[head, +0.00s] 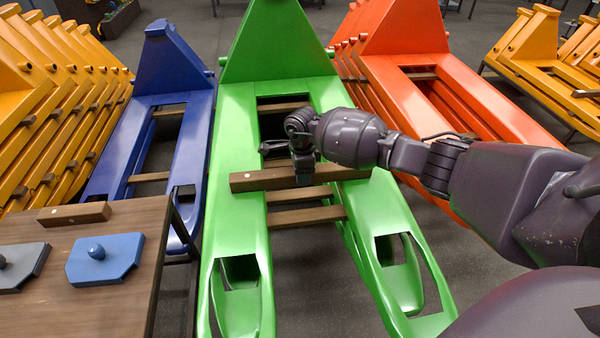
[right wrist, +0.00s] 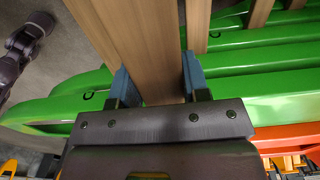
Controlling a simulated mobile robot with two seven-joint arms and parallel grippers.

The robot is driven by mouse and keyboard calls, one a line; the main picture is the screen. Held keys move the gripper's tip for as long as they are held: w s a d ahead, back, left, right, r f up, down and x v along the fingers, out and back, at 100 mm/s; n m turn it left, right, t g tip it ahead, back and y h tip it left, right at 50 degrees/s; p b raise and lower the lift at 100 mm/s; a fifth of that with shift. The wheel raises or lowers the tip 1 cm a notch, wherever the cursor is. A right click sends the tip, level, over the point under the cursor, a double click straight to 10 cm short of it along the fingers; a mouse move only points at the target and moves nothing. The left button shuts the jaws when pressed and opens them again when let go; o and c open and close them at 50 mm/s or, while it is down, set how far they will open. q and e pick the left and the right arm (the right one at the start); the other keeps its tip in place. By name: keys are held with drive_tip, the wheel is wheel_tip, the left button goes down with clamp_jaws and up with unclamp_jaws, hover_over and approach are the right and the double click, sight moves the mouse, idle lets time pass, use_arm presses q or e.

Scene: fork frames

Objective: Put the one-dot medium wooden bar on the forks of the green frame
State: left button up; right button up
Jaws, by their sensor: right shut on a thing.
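The wooden bar (head: 262,179) in my right gripper (head: 303,172) lies crosswise over both forks of the green frame (head: 236,130). A small pale dot shows near its left end. My right gripper is shut around the bar from above; in the right wrist view its blue fingers (right wrist: 157,92) press on both sides of the bar (right wrist: 140,40). I cannot tell whether the bar touches the forks or hovers just above them. The bar's right part is partly behind my gripper. My left gripper does not show in the head view.
Other bars (head: 304,216) cross the green forks. A brown table (head: 120,290) at the left holds another dotted bar (head: 74,214), a blue plate with a knob (head: 104,258) and a grey one (head: 22,266). Blue (head: 170,60) and orange frames (head: 405,45) flank the green one.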

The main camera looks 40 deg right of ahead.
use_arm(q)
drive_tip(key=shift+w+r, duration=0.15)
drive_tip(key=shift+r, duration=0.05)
use_arm(e)
drive_tip(key=shift+r, duration=0.2)
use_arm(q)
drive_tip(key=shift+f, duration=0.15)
use_arm(e)
drive_tip(key=shift+f, duration=0.2)
drive_tip(key=o, duration=1.3)
drive_tip(key=shift+c, duration=0.2)
wheel_tip(320, 180, up, 4)
drive_tip(key=shift+w+f+p, duration=0.1)
drive_tip(key=shift+w+p, duration=0.05)
drive_tip(key=shift+p, duration=0.4)
use_arm(q)
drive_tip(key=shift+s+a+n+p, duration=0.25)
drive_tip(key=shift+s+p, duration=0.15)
drive_tip(key=shift+p, duration=0.1)
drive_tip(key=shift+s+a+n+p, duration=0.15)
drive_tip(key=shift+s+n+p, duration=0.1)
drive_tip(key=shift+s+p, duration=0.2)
use_arm(e)
wheel_tip(320, 180, up, 8)
drive_tip(key=shift+r, duration=0.2)
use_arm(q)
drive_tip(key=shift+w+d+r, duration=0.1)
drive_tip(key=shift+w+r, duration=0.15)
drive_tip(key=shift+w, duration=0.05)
